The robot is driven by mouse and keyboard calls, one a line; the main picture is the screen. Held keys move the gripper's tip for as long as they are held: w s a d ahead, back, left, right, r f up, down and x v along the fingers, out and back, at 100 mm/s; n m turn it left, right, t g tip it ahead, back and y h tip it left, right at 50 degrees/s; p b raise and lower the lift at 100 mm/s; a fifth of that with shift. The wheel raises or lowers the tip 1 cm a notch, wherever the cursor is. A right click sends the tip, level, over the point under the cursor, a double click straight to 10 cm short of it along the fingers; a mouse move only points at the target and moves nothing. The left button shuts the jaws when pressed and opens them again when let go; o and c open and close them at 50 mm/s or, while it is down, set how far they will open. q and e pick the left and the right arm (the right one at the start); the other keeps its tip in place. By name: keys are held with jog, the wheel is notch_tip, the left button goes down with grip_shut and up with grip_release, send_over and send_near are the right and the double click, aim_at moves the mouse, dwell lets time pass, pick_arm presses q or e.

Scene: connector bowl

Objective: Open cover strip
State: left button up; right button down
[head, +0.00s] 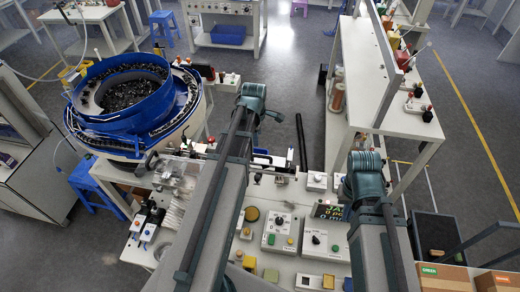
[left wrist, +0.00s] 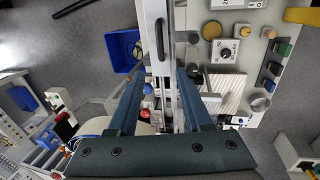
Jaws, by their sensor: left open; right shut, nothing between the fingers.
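In the left wrist view, my left gripper (left wrist: 160,72) is open, with one finger on each side of a long pale metal strip (left wrist: 152,15). A narrow dark handle-like bar (left wrist: 161,38) lies along this strip. I take it for the cover strip, but cannot be sure. I cannot tell whether the fingers touch it. In the head view, the rail area beside the bowl feeder (head: 130,85) is partly hidden by my left arm, and my left fingers cannot be made out. My right arm shows at the right, but its fingers are hidden.
The worktable (head: 300,195) carries a green-marked control box (head: 281,231), a second box (head: 314,240) and a digital display (head: 328,210). A white bench (head: 365,85) stands at the right. Cardboard boxes (head: 443,277) are at the lower right. A blue bin (left wrist: 119,50) lies left of the strip.

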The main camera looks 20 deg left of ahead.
aim_at(259, 156)
pick_arm(q)
jog(key=w+f+b, duration=0.1)
jog(key=f+b, duration=0.8)
jog(key=w+f+b, duration=0.1)
jog(key=f+b, duration=0.3)
jog(key=shift+w+a+f+b, duration=0.3)
jog(key=shift+f+b, duration=0.05)
jog(key=shift+r, duration=0.1)
grip_shut()
dwell(1.1)
